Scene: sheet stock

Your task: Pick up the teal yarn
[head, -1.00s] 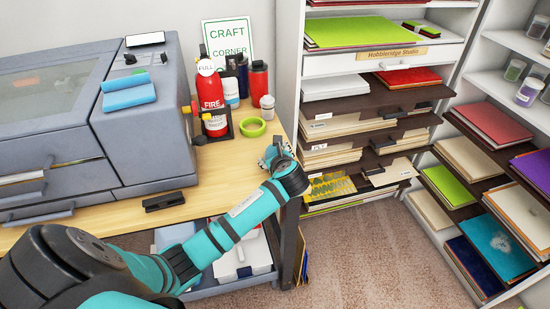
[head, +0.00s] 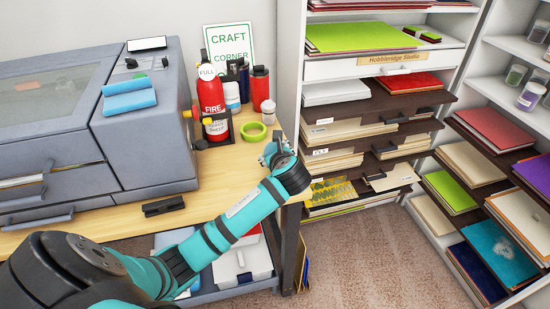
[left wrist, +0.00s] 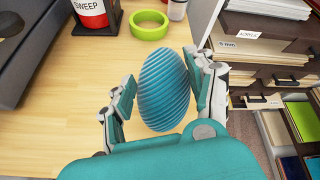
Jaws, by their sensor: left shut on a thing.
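The teal yarn (left wrist: 163,85) is an egg-shaped, ridged ball. In the left wrist view it sits between the two fingers of my left gripper (left wrist: 165,95), which is shut on it. The wooden bench top shows behind it. I cannot tell whether the yarn touches the bench. My right gripper is not in view.
A lime-green ring (head: 253,131) lies just beyond the gripper. A red fire extinguisher (head: 213,100), bottles and a large grey machine (head: 150,150) stand on the bench (head: 110,214). A shelf unit with brown trays (head: 375,135) stands to the right.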

